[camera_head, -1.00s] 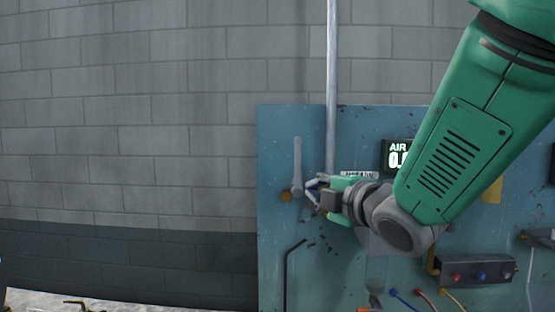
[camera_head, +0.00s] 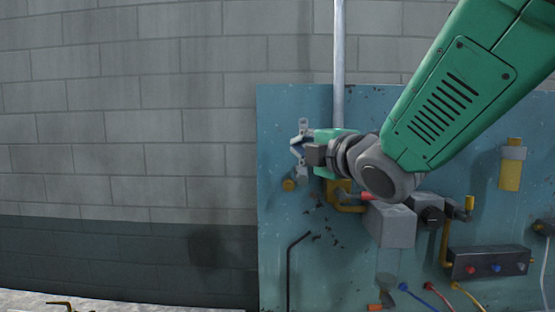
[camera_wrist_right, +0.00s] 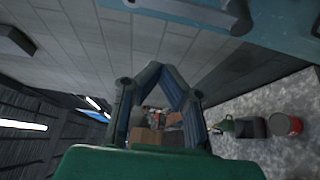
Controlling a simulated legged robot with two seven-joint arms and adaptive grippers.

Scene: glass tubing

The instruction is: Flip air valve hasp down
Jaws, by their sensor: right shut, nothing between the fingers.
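The air valve hasp looks to be the slim grey lever (camera_head: 303,123) near the upper left of the blue panel (camera_head: 275,250) in the head view. It stands upright; its top and its lower end show, and its middle is hidden behind my right gripper. The right wrist view shows the closed fingers (camera_wrist_right: 177,72). My left gripper is not in view.
A grey vertical pipe (camera_head: 339,50) rises behind my right wrist. Right of and below the gripper are a grey box (camera_head: 391,226), a yellow pipe fitting (camera_head: 347,207) and a dark button box (camera_head: 488,263). A black hooked rod (camera_head: 289,270) is lower left. Left of the panel is bare wall.

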